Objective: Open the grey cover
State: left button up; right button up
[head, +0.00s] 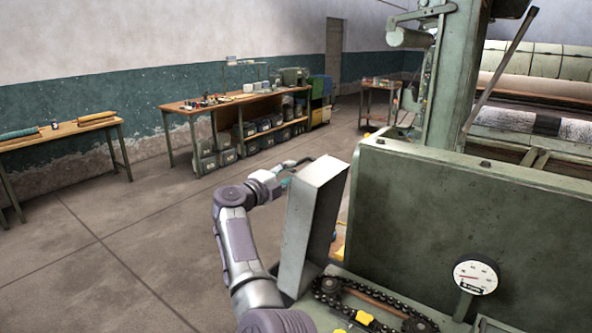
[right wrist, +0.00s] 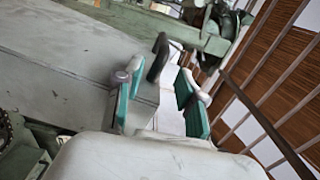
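The grey cover (head: 314,215) stands raised and slightly tilted at the near left of the green machine in the head view. The chain and sprockets (head: 365,302) at its foot are uncovered. My right gripper (head: 290,178) is at the cover's upper left side, partly hidden behind it. In the right wrist view its teal-padded fingers (right wrist: 160,105) are apart. A grey surface (right wrist: 60,55), which looks like the cover, fills the left of that view, and a dark handle-like bar (right wrist: 158,57) shows just beyond the fingers. I cannot tell whether they touch it. My left gripper is out of view.
A green machine panel (head: 450,215) with a round gauge (head: 475,277) stands to the right of the cover. A workbench (head: 235,100) and a smaller table (head: 60,135) stand along the wall. The floor (head: 110,235) on the left is clear.

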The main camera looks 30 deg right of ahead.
jog(key=shift+v, duration=1.05)
